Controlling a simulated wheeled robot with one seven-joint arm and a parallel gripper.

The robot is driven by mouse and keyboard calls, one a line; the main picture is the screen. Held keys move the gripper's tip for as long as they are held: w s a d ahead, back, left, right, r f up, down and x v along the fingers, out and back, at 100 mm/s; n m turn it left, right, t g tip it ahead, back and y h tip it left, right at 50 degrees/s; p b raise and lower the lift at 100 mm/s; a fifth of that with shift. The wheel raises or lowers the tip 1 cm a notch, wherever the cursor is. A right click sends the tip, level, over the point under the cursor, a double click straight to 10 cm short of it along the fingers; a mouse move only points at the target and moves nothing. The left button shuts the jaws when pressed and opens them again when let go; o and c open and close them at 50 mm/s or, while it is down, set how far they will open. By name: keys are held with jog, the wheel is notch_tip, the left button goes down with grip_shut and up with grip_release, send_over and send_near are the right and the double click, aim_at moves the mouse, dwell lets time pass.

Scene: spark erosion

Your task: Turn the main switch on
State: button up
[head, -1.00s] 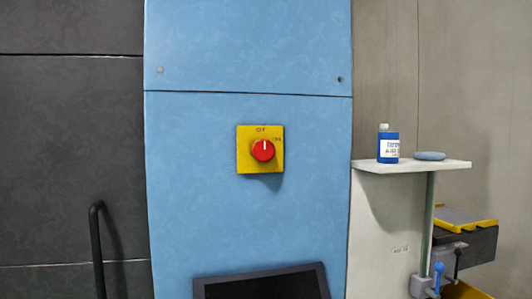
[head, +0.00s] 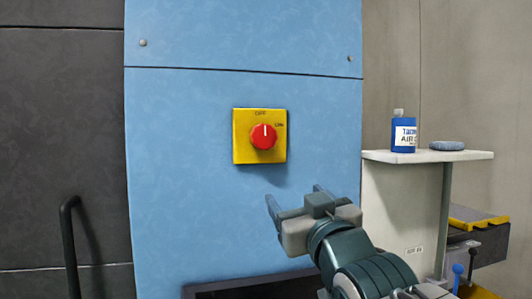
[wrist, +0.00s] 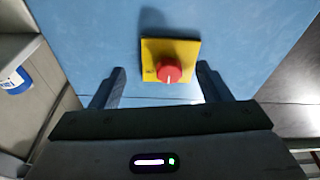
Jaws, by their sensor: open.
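The main switch is a red round knob (head: 263,136) on a square yellow plate (head: 243,151), fixed to a blue panel. A white mark on the knob points up toward the label "OFF"; the label "ON" is to its upper right. In the wrist view the red knob (wrist: 169,71) and yellow plate (wrist: 153,50) appear between and beyond the two fingers. My gripper (head: 296,196) is open and empty, below and slightly right of the switch in the head view. It is apart from the knob.
A blue panel (head: 190,200) surrounds the switch with clear room. A black handle (head: 69,245) is on the dark panel at left. At right a white shelf (head: 470,155) carries a blue bottle (head: 403,135) and a blue-grey oval item (head: 446,145). A dark frame (head: 215,288) is below.

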jog(key=n+t+y, duration=0.1)
jog(key=y, duration=0.1)
send_near(265, 141)
jog(key=p+x, duration=0.6)
jog(key=x, duration=0.4)
jog(key=c, duration=1)
